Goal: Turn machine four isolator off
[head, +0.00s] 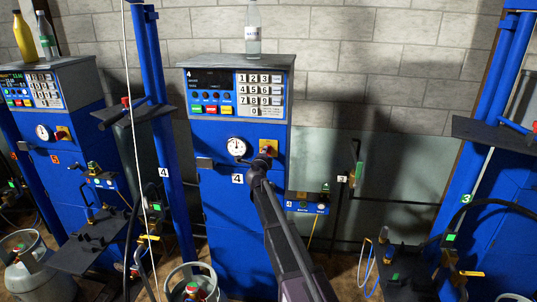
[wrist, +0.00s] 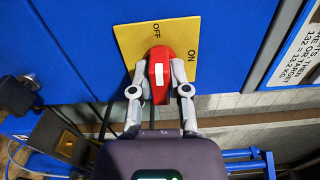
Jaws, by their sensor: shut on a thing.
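The machine four isolator is a red knob (wrist: 160,68) with a white stripe, on a yellow plate (wrist: 128,40) marked OFF and ON. My gripper (wrist: 160,82) is shut on the knob, one finger on each side. In the wrist view the stripe runs up the picture, towards the word OFF; ON lies to its upper right. In the head view the yellow plate (head: 268,144) is on the blue cabinet of machine four (head: 225,205), right of the round gauge (head: 237,147). My gripper (head: 264,160) and arm hide most of the knob there.
A clear bottle (head: 253,35) stands on the grey top of machine four. Another blue machine (head: 75,150) with its own gauge and isolator stands left, with blue posts and a dark shelf between. More posts and a dark shelf stand right.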

